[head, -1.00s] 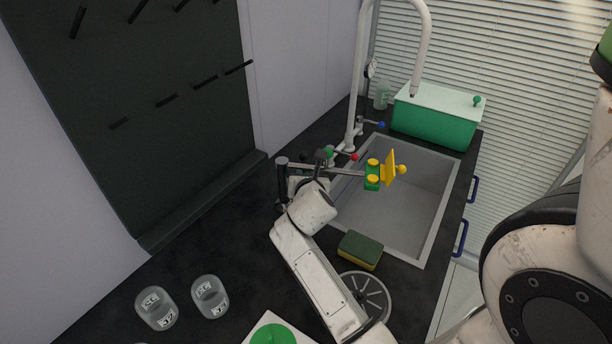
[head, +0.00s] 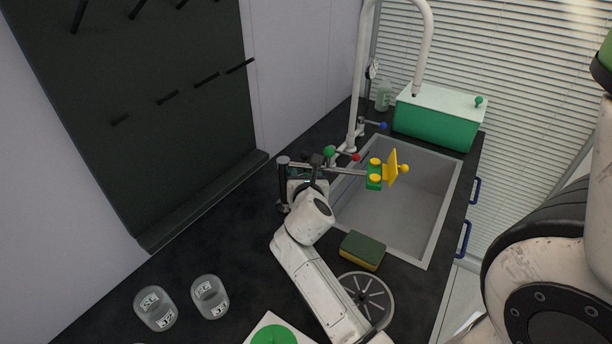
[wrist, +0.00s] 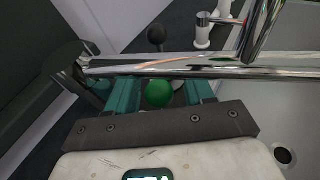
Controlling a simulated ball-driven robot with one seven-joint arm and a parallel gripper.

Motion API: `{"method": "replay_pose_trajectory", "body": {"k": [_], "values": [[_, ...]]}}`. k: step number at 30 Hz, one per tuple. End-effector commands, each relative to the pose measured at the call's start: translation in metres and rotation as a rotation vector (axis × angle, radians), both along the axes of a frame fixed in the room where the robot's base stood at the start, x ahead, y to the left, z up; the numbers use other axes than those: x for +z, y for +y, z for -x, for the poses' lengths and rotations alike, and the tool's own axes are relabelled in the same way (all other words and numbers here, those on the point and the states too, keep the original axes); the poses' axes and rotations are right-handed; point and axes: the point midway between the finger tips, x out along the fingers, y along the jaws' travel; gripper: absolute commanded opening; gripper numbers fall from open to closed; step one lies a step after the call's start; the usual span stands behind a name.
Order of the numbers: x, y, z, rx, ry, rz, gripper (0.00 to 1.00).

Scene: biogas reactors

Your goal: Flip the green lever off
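The green lever's round knob (head: 329,151) shows in the head view by the base of the white tap, left of a red knob (head: 356,156). My gripper (head: 308,170) is just to its left and nearer, partly hidden by a metal bar. In the wrist view the green knob (wrist: 159,94) appears between the two teal fingers of my gripper (wrist: 162,88), with gaps on both sides. My gripper is open. Whether the fingers reach the knob's depth, I cannot tell. The lever's stem is mostly hidden.
A shiny metal bar (wrist: 200,66) crosses close in front of the fingers; a green and yellow piece (head: 375,176) sits at its end over the sink (head: 408,215). A sponge (head: 362,251) and two glass jars (head: 209,297) stand on the dark counter. A green box (head: 437,117) is behind.

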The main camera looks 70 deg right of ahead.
Motion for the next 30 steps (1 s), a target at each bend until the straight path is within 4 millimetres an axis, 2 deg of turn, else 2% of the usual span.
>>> {"method": "replay_pose_trajectory", "body": {"k": [6, 10, 24, 30], "values": [[0.001, 0.0, 0.0, 0.0, 0.0, 0.001, 0.52], [0.003, 0.008, 0.002, 0.002, -0.001, 0.001, 0.52], [0.025, 0.081, 0.032, 0.004, 0.0, 0.0, 0.52], [0.029, 0.095, 0.038, 0.002, 0.0, -0.001, 0.52]]}}
